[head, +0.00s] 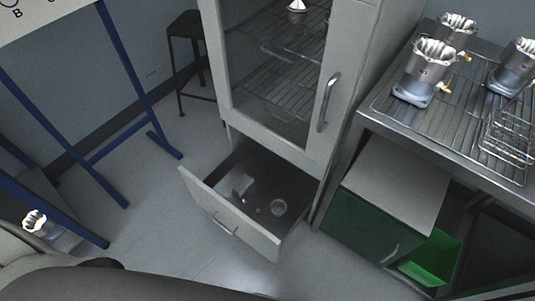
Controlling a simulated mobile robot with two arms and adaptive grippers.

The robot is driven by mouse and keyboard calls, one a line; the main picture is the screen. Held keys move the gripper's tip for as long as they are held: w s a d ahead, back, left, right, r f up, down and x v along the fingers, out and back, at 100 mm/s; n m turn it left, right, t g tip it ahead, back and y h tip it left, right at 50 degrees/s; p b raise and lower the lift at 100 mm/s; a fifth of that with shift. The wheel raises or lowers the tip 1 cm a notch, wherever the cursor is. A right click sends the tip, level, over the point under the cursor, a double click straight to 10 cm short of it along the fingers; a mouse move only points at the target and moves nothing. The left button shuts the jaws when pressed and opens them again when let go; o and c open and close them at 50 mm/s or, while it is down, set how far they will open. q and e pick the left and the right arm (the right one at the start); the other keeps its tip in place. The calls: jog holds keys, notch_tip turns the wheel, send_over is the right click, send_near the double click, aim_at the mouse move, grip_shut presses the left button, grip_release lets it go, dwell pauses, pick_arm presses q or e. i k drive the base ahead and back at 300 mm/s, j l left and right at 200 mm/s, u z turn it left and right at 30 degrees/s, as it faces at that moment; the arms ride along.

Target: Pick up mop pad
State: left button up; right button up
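No thing in the head view can be clearly made out as a mop pad. An open drawer (207,207) at the bottom of a grey cabinet holds a few small items. One is a pale, flat piece (240,184) near its back left; it is too small and dim to tell what it is. A round, clear or shiny item (278,207) lies farther right in the drawer. Neither of my grippers is in view.
The cabinet's glass door (275,75) is shut above the drawer. Metal housings (430,68) stand on a steel rack table at right, above a green-fronted cabinet (370,225) and a green bin (432,257). A blue frame (140,90) and dark stool (187,38) stand left. Floor before the drawer is clear.

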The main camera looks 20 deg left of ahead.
aim_at(244, 183)
jog(key=u, duration=0.75)
